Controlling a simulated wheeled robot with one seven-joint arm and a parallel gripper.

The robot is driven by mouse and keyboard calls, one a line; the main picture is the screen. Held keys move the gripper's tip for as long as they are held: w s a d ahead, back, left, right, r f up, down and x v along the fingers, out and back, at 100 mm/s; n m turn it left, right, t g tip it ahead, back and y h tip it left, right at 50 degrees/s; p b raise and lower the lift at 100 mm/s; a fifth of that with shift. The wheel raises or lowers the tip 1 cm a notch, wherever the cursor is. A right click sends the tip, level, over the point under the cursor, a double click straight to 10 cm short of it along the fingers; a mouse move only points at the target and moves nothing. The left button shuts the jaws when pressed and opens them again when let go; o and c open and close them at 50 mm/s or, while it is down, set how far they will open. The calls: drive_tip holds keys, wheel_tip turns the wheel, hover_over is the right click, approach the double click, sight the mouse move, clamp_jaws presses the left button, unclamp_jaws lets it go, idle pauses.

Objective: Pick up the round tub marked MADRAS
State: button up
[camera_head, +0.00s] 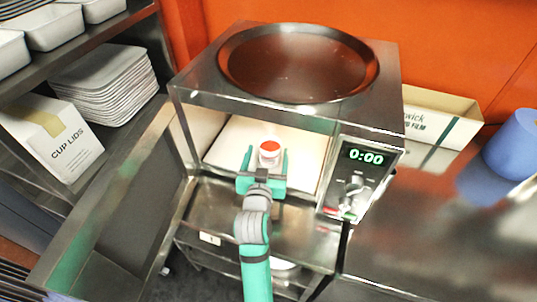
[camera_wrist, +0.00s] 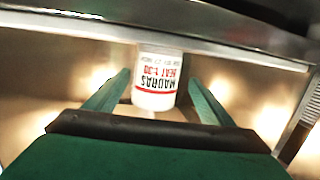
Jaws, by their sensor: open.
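The round tub marked MADRAS (camera_head: 269,152) is white with a red top and stands on the light floor inside an open microwave oven. In the wrist view the tub (camera_wrist: 158,82) shows its label upside down, with a red line of print below the name. My gripper (camera_head: 264,165) reaches in through the oven's open front. Its green fingers are apart, one on each side of the tub. In the wrist view my gripper (camera_wrist: 160,88) has gaps between the fingers and the tub, so it does not hold it. The far side of the tub is hidden.
The oven (camera_head: 190,95) has a large dark round pan (camera_head: 298,63) on top and a panel reading 0:00 (camera_head: 366,155) at right. Its door (camera_head: 110,215) hangs open at left. A CUP LIDS box (camera_head: 55,135), a cardboard carton (camera_head: 440,110) and a blue object (camera_head: 512,145) stand around.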

sight(272, 143)
drive_tip(key=shift+w+d, duration=0.5)
drive_tip(key=shift+x, duration=2.35)
drive_tip(key=shift+w, duration=0.1)
drive_tip(key=c, duration=0.7)
drive_tip(key=shift+a, duration=0.15)
drive_tip(key=c, duration=0.5)
drive_tip(key=shift+c, duration=1.3)
